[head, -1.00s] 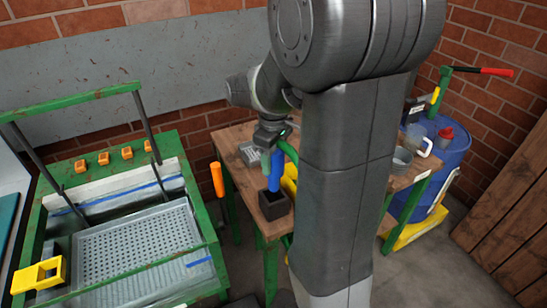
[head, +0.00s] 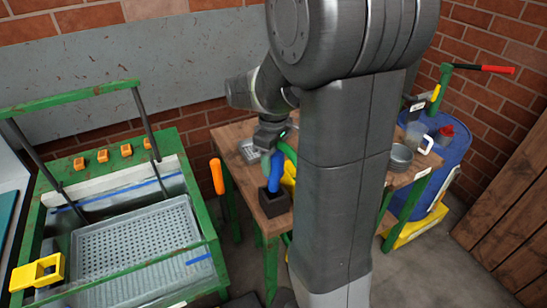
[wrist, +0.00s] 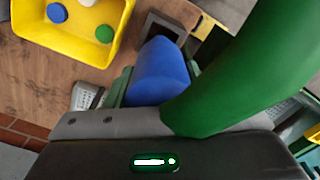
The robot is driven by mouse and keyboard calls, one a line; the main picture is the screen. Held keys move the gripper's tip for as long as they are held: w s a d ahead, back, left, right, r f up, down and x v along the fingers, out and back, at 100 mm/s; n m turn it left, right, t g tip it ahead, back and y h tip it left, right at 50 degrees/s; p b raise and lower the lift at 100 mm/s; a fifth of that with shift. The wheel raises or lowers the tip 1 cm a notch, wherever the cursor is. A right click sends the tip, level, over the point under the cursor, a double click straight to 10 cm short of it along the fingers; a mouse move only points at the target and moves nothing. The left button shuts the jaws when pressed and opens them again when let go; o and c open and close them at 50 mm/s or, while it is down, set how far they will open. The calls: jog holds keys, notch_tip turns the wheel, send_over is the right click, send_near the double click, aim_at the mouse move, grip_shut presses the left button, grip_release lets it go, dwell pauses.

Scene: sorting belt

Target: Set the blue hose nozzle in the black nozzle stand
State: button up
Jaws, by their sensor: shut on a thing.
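The blue hose nozzle (head: 276,172) is held in my gripper (head: 267,158) above the workbench. In the wrist view the nozzle (wrist: 158,74) lies between the jaws, and a thick green curved tube (wrist: 245,70) passes close beside it. The black nozzle stand (head: 274,204) is a square, open-topped block on the bench, directly below the nozzle. In the head view the nozzle's lower end meets the stand's opening. In the wrist view the stand (wrist: 178,28) shows just past the nozzle tip. I cannot tell whether the tip is inside.
A yellow bin (wrist: 72,50) with coloured caps is beside the stand. The wooden bench (head: 232,134) also holds grey bowls (head: 401,157) at right. A blue barrel (head: 440,165) stands behind. A green-framed station with a perforated grey tray (head: 140,245) is at left.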

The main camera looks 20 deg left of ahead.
jog(key=shift+f+b, duration=0.6)
jog(key=shift+f, duration=0.45)
jog(key=shift+f+b, duration=0.95)
jog(key=shift+f, duration=0.4)
jog(key=shift+f, duration=0.15)
jog(key=shift+f+b, duration=0.45)
jog(key=shift+f, duration=0.15)
jog(key=shift+f+b, duration=0.4)
jog(key=shift+f, duration=0.2)
jog(key=o, duration=0.9)
